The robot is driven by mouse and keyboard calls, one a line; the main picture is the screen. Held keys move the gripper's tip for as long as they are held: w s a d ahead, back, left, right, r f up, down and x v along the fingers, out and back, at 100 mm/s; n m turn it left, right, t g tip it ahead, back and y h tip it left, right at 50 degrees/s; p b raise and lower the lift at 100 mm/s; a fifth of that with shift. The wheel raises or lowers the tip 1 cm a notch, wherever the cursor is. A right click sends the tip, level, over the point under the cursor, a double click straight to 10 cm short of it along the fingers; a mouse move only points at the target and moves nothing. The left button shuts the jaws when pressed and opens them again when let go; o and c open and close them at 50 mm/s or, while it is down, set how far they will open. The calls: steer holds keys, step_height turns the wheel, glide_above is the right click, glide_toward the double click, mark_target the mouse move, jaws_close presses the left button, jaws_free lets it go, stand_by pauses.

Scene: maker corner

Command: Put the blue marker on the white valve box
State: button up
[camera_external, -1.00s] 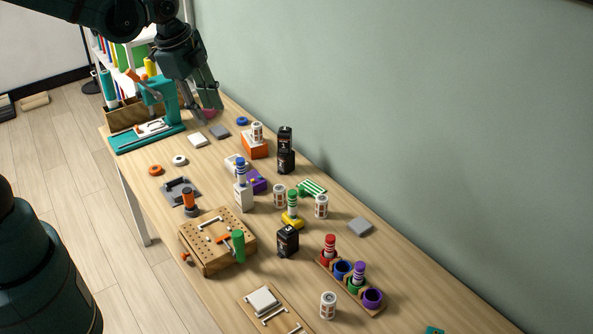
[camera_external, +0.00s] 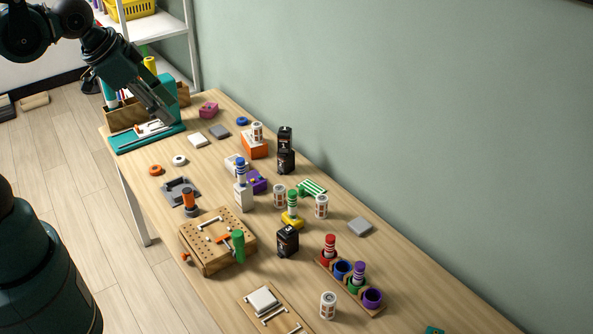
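The blue marker (camera_external: 240,171), with blue and white bands, stands upright and appears to rest on top of the white valve box (camera_external: 243,200), left of the middle of the table. My gripper (camera_external: 168,118) is at the far left end of the table, over the teal press, well away from the marker and the box. Nothing shows in it. Its fingers are seen nearly edge-on, so their opening is unclear.
A pegboard block (camera_external: 217,241) and a rack (camera_external: 376,311) holding markers stand closer. The teal press (camera_external: 127,142) is below my gripper.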

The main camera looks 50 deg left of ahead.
steer(key=shift+s+d+n+t, duration=0.2)
steer(key=shift+s+n+t, duration=0.1)
steer(key=shift+s+n, duration=0.65)
steer(key=shift+s+d+n+t, duration=0.15)
steer(key=shift+s+n+t, duration=0.15)
steer(key=shift+s+n, duration=0.6)
steer(key=shift+s+m, duration=0.25)
step_height(320, 180, down, 8)
steer(key=b, duration=0.8)
